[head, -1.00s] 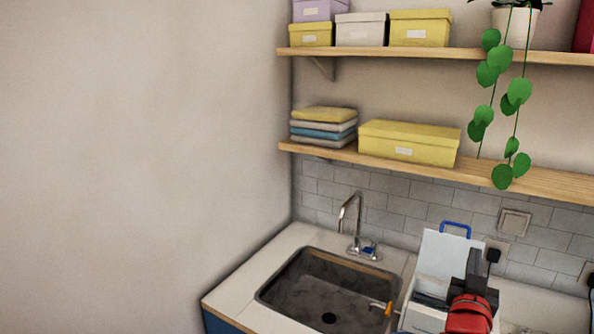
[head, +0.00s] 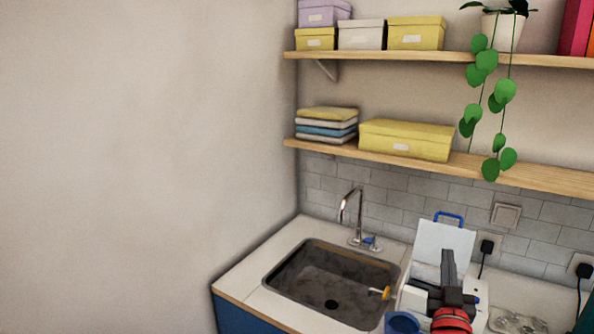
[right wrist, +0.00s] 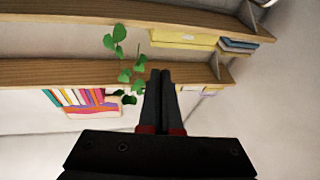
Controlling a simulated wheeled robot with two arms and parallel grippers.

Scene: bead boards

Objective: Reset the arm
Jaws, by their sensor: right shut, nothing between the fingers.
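My right gripper (head: 448,258) is dark grey with red parts and shows at the lower right of the head view. It points up in front of the white appliance with a raised lid (head: 441,246) on the counter. In the right wrist view its two black fingers (right wrist: 160,78) lie together with nothing between them. In that view the shelves appear upside down behind the fingers. My left gripper is not in view.
A sink (head: 310,290) with a tap (head: 352,215) is set in the counter. A blue cup (head: 402,322) stands near my right gripper. Two wooden shelves (head: 520,173) hold boxes, folded cloths and a trailing plant (head: 485,65). The plain wall (head: 130,160) at left is bare.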

